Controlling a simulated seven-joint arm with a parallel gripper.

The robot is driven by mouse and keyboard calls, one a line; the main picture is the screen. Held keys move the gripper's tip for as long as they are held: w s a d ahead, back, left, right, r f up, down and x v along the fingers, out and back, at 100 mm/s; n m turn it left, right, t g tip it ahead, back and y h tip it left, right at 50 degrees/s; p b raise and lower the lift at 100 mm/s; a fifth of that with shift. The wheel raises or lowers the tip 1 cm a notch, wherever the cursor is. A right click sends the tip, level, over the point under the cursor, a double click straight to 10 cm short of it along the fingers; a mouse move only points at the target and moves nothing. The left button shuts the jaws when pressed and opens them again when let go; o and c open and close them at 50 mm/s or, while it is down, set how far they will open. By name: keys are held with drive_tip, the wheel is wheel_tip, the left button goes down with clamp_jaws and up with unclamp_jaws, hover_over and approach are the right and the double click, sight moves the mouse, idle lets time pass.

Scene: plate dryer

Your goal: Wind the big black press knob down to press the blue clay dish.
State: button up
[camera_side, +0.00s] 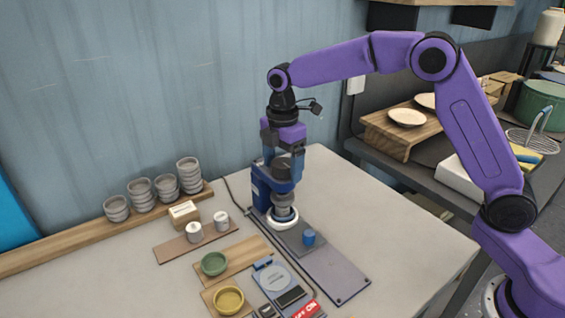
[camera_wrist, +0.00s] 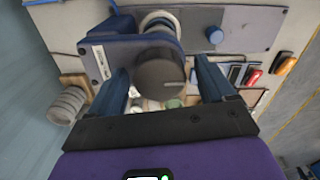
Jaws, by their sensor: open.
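The big black press knob (camera_wrist: 160,74) sits between the two blue fingers of my gripper (camera_wrist: 160,65) in the wrist view. Gaps show on both sides, so the fingers are open around it and not clamped. In the side view my gripper (camera_side: 284,160) points down over the press, with the knob (camera_side: 283,168) between its fingers. The blue press (camera_side: 261,186) stands upright on a grey base plate. A white round piece (camera_side: 282,217) lies under its grey press head (camera_side: 284,200). I cannot make out the blue clay dish; the press head may hide it.
A small blue knob (camera_side: 308,237) stands on the base plate (camera_side: 335,278). A green dish (camera_side: 214,263), a yellow dish (camera_side: 229,299) and a scale (camera_side: 275,279) are in front. Stacked grey bowls (camera_side: 165,187) line the wall at left. The table right of the press is clear.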

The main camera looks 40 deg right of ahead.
drive_tip(key=c, duration=1)
drive_tip(key=shift+c, duration=0.2)
drive_tip(key=shift+m, duration=0.3)
drive_tip(key=m, duration=0.4)
drive_tip(key=shift+m, duration=0.3)
drive_tip(key=m, duration=0.9)
drive_tip(key=shift+m, duration=0.4)
drive_tip(key=m, duration=0.4)
drive_tip(key=shift+m, duration=0.4)
